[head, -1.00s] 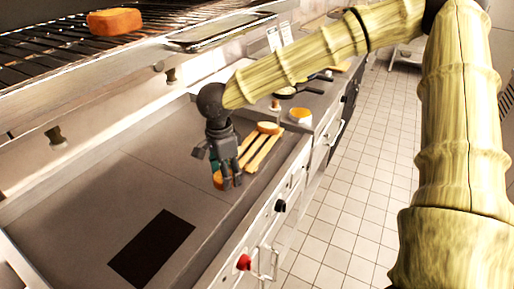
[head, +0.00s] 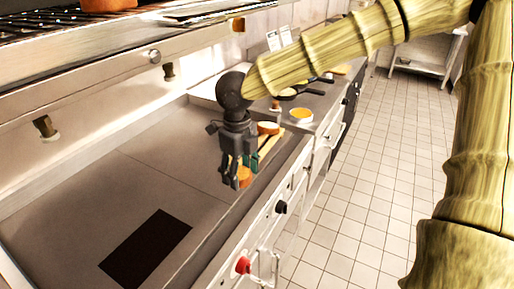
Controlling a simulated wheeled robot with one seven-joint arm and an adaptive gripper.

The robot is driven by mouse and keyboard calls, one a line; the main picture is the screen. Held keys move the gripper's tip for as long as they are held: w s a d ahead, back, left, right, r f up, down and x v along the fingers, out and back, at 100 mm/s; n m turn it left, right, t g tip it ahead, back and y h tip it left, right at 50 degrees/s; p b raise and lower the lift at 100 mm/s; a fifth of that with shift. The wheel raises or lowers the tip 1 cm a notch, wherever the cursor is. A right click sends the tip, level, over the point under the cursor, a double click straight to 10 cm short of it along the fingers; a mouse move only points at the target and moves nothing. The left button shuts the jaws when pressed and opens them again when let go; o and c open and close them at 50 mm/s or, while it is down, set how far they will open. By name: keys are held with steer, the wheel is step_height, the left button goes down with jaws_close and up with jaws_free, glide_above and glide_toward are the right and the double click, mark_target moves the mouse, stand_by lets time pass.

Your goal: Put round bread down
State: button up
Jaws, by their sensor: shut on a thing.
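My gripper (head: 238,178) hangs fingers-down over the front part of the steel counter, near the wooden slatted board (head: 271,143). It is shut on a small orange-brown piece, which appears to be the round bread (head: 244,177). The fingers hide much of it, and I cannot tell whether it touches the surface below. Another pale-topped piece of bread (head: 268,128) lies at the far end of the board. The gripper covers the near part of the board.
A brown loaf (head: 108,4) sits on the rack at upper left. A dark square plate (head: 146,248) lies in the near counter, with bare steel around it. Beyond the board are an orange-filled round dish (head: 301,115) and pans (head: 288,93). A red knob (head: 243,265) is on the front.

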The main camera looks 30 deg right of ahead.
steer(key=m, duration=0.3)
steer(key=s+d+m+b, duration=0.1)
steer(key=shift+m, duration=0.4)
steer(key=w+d, duration=0.2)
steer(key=w, duration=0.2)
steer(key=w+d+f+p, duration=0.1)
steer(key=w+d, duration=0.1)
steer(key=w, duration=0.3)
steer(key=w+d+p, duration=0.1)
steer(key=w+d, duration=0.1)
steer(key=w, duration=0.3)
steer(key=shift+d+f, duration=0.15)
steer(key=shift+d, duration=0.2)
steer(key=shift+w+d+f, duration=0.1)
steer(key=shift+w+f, duration=0.05)
steer(key=shift+f+p, duration=0.4)
steer(key=shift+f, duration=1.25)
steer(key=shift+f, duration=0.15)
steer(key=o, duration=0.9)
step_height(320, 180, up, 8)
steer(key=shift+b, duration=0.4)
